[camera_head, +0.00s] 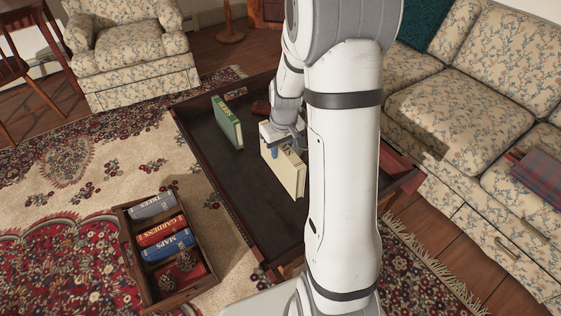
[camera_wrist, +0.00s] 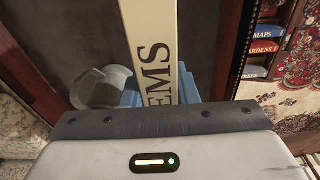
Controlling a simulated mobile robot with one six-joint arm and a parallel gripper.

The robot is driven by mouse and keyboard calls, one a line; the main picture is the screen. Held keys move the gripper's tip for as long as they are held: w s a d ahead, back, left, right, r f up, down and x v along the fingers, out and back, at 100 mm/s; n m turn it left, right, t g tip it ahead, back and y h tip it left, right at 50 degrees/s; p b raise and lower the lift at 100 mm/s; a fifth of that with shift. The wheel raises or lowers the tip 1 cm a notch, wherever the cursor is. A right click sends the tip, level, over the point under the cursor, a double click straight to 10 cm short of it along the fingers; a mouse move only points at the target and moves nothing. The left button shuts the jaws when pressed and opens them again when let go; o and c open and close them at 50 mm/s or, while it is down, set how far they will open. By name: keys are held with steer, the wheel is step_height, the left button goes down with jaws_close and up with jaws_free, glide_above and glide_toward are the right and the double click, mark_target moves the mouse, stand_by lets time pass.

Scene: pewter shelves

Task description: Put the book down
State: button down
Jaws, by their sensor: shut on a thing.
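My gripper (camera_head: 277,142) is shut on a cream book (camera_head: 285,170) over the dark coffee table (camera_head: 215,165). The book is upright, and its cover faces the left front in the head view. In the wrist view the blue fingertips of my gripper (camera_wrist: 157,92) lie on both sides of the cream book's spine (camera_wrist: 157,45), where the letters "EMS" show. I cannot tell whether the book's lower edge touches the tabletop. My arm hides the right part of the table.
A green book (camera_head: 228,122) stands upright on the table, left of and behind the cream one. A wooden crate (camera_head: 139,268) at front left holds labelled books and pine cones. A grey rounded object (camera_wrist: 100,88) is beside the book. Bare tabletop lies at left.

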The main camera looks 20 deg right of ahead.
steer(key=shift+n, duration=0.3)
steer(key=f+b, duration=0.2)
steer(key=b, duration=0.1)
steer(key=s+f+b, duration=0.1)
steer(key=f+b, duration=0.1)
steer(key=shift+d, duration=0.25)
step_height(320, 180, down, 10)
steer(key=b, duration=0.3)
steer(key=shift+r+b, duration=0.2)
steer(key=shift+b, duration=0.15)
steer(key=shift+f, duration=0.1)
steer(key=shift+f, duration=0.15)
steer(key=c, duration=1.1)
jaws_free()
